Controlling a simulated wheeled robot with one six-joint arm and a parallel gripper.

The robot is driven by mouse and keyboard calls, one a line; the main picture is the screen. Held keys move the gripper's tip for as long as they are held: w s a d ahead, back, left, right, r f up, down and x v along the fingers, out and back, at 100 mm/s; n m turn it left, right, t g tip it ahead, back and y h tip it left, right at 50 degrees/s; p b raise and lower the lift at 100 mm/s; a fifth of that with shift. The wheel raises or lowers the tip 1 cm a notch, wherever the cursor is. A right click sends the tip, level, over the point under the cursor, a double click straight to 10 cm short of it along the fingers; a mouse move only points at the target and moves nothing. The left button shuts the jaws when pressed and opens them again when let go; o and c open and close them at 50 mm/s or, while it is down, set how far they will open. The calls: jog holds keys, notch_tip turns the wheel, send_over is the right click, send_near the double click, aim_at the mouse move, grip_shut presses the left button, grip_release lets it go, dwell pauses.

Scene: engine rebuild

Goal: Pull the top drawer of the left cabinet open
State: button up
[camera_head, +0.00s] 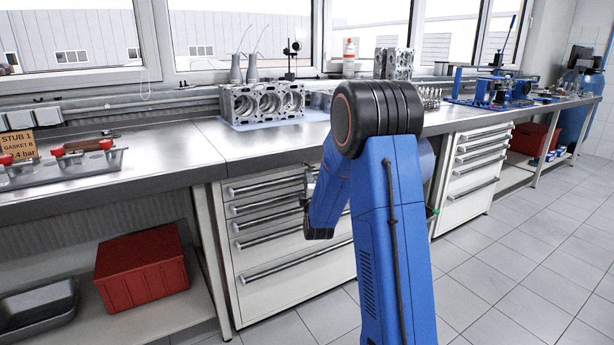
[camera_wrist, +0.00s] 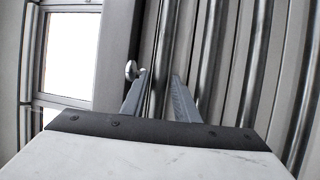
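The left cabinet (camera_head: 232,262) is a light grey drawer unit under the workbench, with several stacked drawers and long metal bar handles. Its top drawer (camera_head: 262,187) looks closed, and its right part is hidden behind my arm. In the wrist view the handles run nearly upright, and the leftmost bar (camera_wrist: 166,50) is the top drawer's. My gripper (camera_wrist: 160,76) is open, with its two fingers apart and this bar showing between them. Whether the bar is inside the grasp or just beyond the fingertips, I cannot tell. In the head view my arm mostly hides the gripper.
The metal workbench (camera_head: 165,150) overhangs the drawers. An engine block (camera_head: 262,103) stands on it. A red box (camera_head: 140,268) and a grey tray (camera_head: 40,312) sit on the low shelf at left. A second drawer cabinet (camera_head: 470,180) stands at right. The tiled floor (camera_head: 510,290) is clear.

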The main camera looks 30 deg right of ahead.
jog(key=shift+w+d+r, duration=0.1)
jog(key=shift+w, duration=0.15)
grip_shut()
